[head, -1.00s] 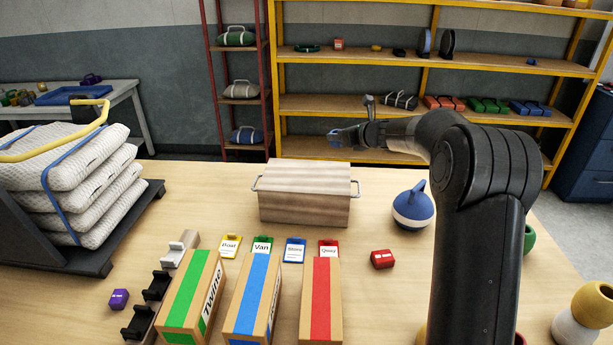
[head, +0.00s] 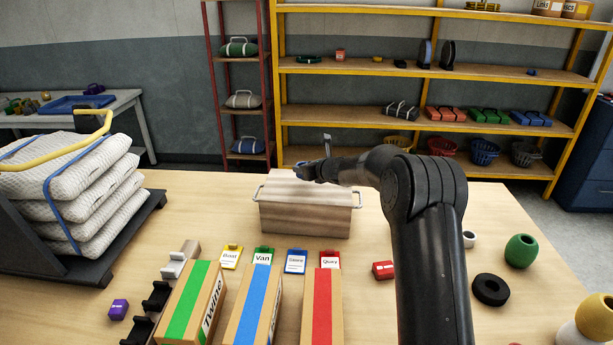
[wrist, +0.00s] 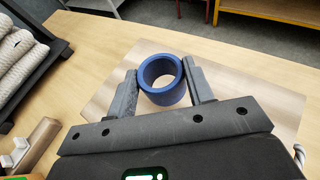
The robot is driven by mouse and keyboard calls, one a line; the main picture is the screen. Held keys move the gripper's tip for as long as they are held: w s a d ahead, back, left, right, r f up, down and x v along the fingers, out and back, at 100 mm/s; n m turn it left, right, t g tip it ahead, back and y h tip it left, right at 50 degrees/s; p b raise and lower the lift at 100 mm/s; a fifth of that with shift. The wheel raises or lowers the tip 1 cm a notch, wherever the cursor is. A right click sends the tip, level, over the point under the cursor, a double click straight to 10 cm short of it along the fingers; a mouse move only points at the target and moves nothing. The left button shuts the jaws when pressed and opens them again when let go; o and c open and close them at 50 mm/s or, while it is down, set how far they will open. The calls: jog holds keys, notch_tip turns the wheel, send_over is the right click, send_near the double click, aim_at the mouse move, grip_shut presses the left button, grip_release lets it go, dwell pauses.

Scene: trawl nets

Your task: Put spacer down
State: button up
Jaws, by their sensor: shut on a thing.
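The spacer looks to be the short blue ring (wrist: 166,98) in the wrist view. My gripper (wrist: 163,84) is shut on it, with one finger on each side and the ring's open hole facing the camera. In the head view my gripper (head: 308,171) is over the back part of a wooden box (head: 305,219) with a flat lid and side handles. The lid (wrist: 235,85) lies beneath the ring in the wrist view. I cannot tell how large the gap between ring and lid is.
Twine boxes with green, blue and red stripes (head: 322,310) stand in front, behind them several label cards (head: 263,257). A red block (head: 383,270), black ring (head: 490,290) and green pot (head: 521,251) are right. The table between sacks and wooden box is clear.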

jog(key=shift+f, duration=1.55)
jog(key=shift+f, duration=0.15)
jog(key=o, duration=1.1)
jog(key=shift+c, duration=0.2)
